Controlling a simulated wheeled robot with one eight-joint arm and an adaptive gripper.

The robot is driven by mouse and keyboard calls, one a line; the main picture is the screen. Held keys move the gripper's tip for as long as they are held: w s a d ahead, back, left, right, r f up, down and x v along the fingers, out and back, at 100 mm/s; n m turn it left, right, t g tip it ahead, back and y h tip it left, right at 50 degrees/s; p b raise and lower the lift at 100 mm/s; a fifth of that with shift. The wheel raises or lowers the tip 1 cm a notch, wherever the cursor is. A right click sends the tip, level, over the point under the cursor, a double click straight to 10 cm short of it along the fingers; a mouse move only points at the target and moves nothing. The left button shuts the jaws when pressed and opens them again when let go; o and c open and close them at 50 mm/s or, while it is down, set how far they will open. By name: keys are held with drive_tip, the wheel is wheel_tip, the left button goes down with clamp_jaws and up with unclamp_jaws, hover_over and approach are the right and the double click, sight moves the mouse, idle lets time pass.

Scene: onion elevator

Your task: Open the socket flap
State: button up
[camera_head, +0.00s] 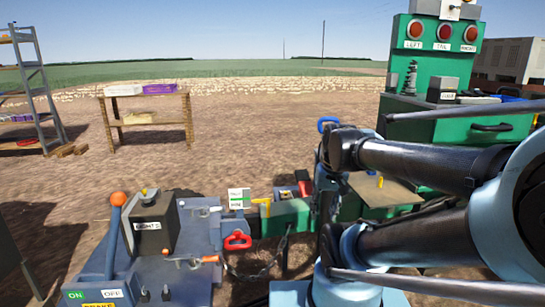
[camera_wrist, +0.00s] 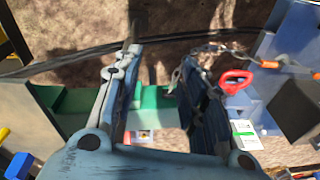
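I cannot pick out the socket flap with certainty. In the head view a green block (camera_head: 290,216) sits at the end of the hitch bar, with a small grey box (camera_head: 285,194) behind it. In the wrist view the green block (camera_wrist: 150,108) shows between and below the fingers of my gripper (camera_wrist: 160,65). My gripper is open, its fingers apart with nothing seen between their tips. A small red-and-white label (camera_wrist: 140,137) shows near the finger bases. In the head view my arm hides most of my gripper and what lies behind it.
A blue-grey platform (camera_head: 190,262) carries a LIGHTS box (camera_head: 149,221) and an orange-knobbed lever (camera_head: 118,199). A red hook (camera_head: 237,240) and a chain (camera_head: 258,272) lie beside the green block. A green control cabinet (camera_head: 432,57) stands right.

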drive_tip(key=shift+t+h, duration=0.3)
drive_tip(key=shift+h, duration=0.1)
drive_tip(key=s+d+f, duration=0.2)
drive_tip(key=f, duration=0.1)
drive_tip(key=shift+s+d+f, duration=0.2)
drive_tip(key=shift+d+f, duration=0.1)
drive_tip(key=shift+d, duration=0.05)
drive_tip(key=shift+s+d+f, duration=0.1)
drive_tip(key=shift+d+f, duration=0.05)
drive_tip(key=c, duration=0.4)
clamp_jaws()
